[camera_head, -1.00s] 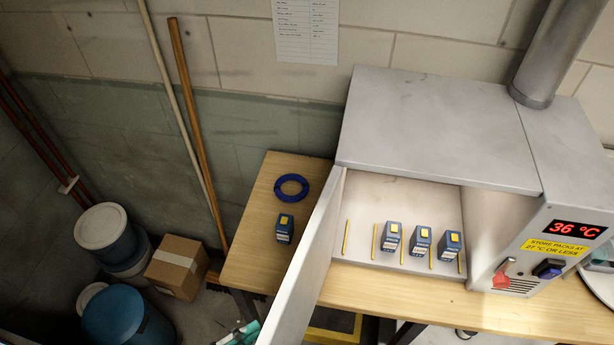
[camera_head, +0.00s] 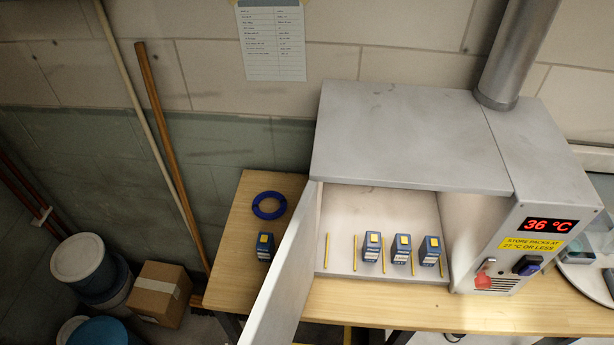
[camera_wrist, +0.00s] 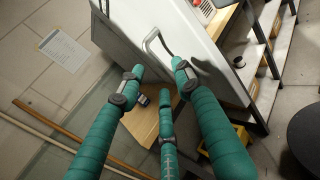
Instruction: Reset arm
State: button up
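My gripper (camera_wrist: 161,80) shows in the wrist view as three green jointed fingers. Their tips are spread apart with nothing between them. Beyond the tips are the white cabinet door with its handle (camera_wrist: 153,40) and the wooden bench. A small dark pack lies on the bench there, close to the left fingertip in the picture. In the head view the gripper is out of sight. The grey cabinet (camera_head: 410,135) stands with its door (camera_head: 283,270) open. Three blue packs stand inside, among yellow strips. A fourth blue pack (camera_head: 265,247) is on the bench left of the door.
A blue ring (camera_head: 269,205) lies behind the lone pack. A cardboard box (camera_head: 160,293) and drums stand on the floor at left.

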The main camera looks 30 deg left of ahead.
jog(key=shift+x, duration=1.55)
jog(key=shift+a, duration=0.1)
